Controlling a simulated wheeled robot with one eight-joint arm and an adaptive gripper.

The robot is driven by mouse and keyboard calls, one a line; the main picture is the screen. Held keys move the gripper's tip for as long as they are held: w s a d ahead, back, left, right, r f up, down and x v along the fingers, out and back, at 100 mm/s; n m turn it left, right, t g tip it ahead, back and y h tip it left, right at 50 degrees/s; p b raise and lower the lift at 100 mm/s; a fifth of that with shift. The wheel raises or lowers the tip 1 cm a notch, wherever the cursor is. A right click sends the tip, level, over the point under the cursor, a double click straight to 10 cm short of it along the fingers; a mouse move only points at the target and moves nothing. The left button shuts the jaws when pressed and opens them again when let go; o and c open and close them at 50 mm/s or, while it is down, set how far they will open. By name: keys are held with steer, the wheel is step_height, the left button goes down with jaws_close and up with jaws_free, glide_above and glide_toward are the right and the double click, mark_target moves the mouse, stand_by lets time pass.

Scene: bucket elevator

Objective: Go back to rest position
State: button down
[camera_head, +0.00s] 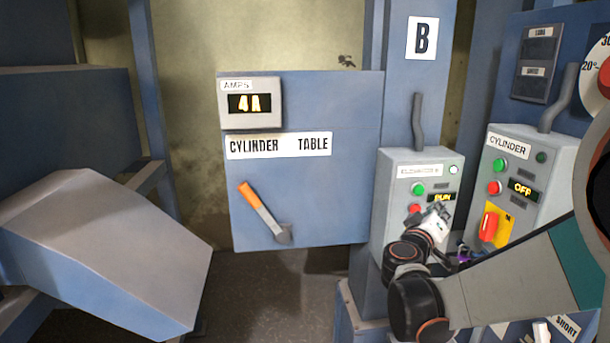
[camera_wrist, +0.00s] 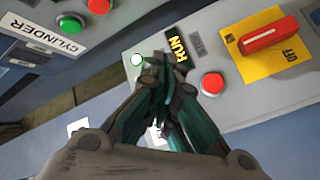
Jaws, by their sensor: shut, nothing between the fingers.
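My gripper (camera_wrist: 160,72) is shut and empty in the wrist view, its teal and dark fingers drawn together. Its tips lie in front of a grey control box (camera_wrist: 285,100), beside the lit RUN display and between a lit button (camera_wrist: 137,60) and a red button (camera_wrist: 213,84). I cannot tell whether the tips touch the box. In the head view my gripper (camera_head: 437,215) is at the end of my arm, in front of the middle control box (camera_head: 395,215). It covers part of that box's lower face.
The CYLINDER box (camera_head: 530,170) reads OFF and has a yellow-plated switch (camera_head: 490,224). The CYLINDER TABLE cabinet (camera_head: 335,190) has a 4A display and an orange-handled lever (camera_head: 262,210). A blue-grey chute (camera_head: 110,240) stands at left. Floor (camera_head: 270,290) shows between chute and boxes.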

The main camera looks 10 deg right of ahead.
steer(key=s+a+f+g+y, duration=0.2)
steer(key=s+a, duration=0.4)
steer(key=s, duration=0.3)
steer(key=s+a+f+g+y, duration=0.2)
steer(key=s+a+f+y, duration=0.2)
steer(key=s, duration=0.6)
steer(key=s+a+f+g+y, duration=0.2)
steer(key=s+a+f+y, duration=0.2)
steer(key=s+a, duration=0.5)
steer(key=y, duration=0.2)
steer(key=shift+s+a+m+y, duration=0.15)
steer(key=shift+a+m+y, duration=0.15)
steer(key=shift+m+y, duration=0.1)
